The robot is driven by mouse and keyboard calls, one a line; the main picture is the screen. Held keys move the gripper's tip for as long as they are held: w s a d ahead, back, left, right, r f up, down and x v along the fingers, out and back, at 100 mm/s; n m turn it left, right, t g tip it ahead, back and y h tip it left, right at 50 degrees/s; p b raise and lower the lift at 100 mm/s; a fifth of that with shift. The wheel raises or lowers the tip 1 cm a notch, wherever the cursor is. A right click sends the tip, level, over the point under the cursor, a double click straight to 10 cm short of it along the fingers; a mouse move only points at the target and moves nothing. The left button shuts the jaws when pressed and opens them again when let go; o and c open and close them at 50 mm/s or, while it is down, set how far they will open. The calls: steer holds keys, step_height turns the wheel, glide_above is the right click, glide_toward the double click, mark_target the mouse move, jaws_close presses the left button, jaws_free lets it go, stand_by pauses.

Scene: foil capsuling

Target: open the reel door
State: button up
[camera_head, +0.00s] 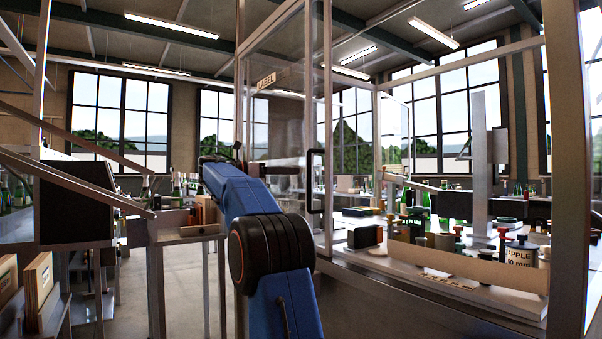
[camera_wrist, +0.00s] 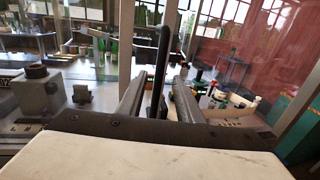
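The reel door is a clear panel in a pale metal frame, part of the glazed enclosure. Its black upright bar handle (camera_head: 314,181) shows right of my blue arm in the head view. In the wrist view the handle (camera_wrist: 162,60) stands upright between the two fingers of my gripper (camera_wrist: 161,76). The fingers are apart, with gaps visible on both sides of the bar. I cannot tell whether either finger touches it. The door looks closed, though its edge is hard to make out.
Inside the enclosure a bench holds bottles, small parts and a low beige board (camera_head: 470,268). A thick metal post (camera_head: 566,170) stands at right. A side table (camera_head: 187,234) and a black panel (camera_head: 76,203) are at left. Bare floor lies between.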

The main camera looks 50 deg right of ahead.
steer(key=v, duration=0.9)
steer(key=shift+a, duration=0.1)
steer(key=s+a+f+m+t+y, duration=0.4)
steer(key=s+a+f, duration=0.8)
steer(key=f, duration=0.4)
steer(key=s+a+f+m+t+y, duration=0.4)
steer(key=s+a+f+y, duration=0.3)
steer(key=s+a+f, duration=0.5)
steer(key=s+a+f+m+t+y, duration=0.4)
steer(key=s+a+f, duration=0.8)
steer(key=f, duration=1)
steer(key=shift+s+a+f+m+y, duration=0.3)
steer(key=shift+m+y, duration=0.2)
steer(key=shift+y, duration=0.2)
steer(key=shift+a+r, duration=0.1)
